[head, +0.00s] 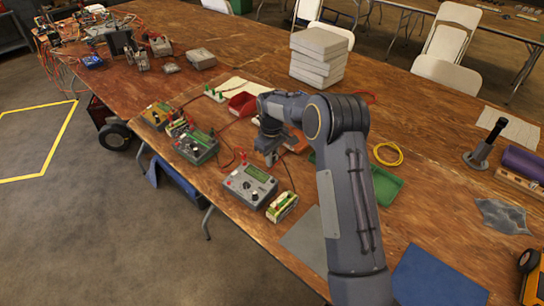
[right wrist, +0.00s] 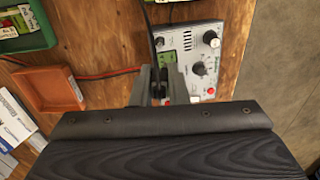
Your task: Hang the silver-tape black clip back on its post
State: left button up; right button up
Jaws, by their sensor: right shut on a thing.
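My right gripper (head: 268,155) is low over the table, just behind the front grey charger (head: 250,185). In the right wrist view its fingers (right wrist: 160,85) are shut on a small dark thing, which appears to be the black clip (right wrist: 172,82). A dark lead (right wrist: 149,28) runs up the picture from the fingers. The fingers hide most of the clip, and I cannot make out its silver tape. The charger also shows in the wrist view (right wrist: 198,50), just beyond the fingers, with a dial and a small screen. I cannot tell which post is the clip's own. My left gripper is not in view.
A second charger (head: 196,147) stands left of the front one. A green-and-white battery pack (head: 282,206) is near the table's front edge. An orange tray (right wrist: 50,90) and a green tray (head: 385,187) lie close by. Red leads cross the table.

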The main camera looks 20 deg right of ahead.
aim_at(272, 179)
jog(key=shift+f, duration=0.2)
jog(key=shift+f+b, duration=2.35)
jog(key=shift+f, duration=1)
jog(key=shift+f, duration=0.15)
jog(key=o, duration=0.8)
jog(key=shift+o, duration=0.5)
jog(key=shift+o, duration=0.8)
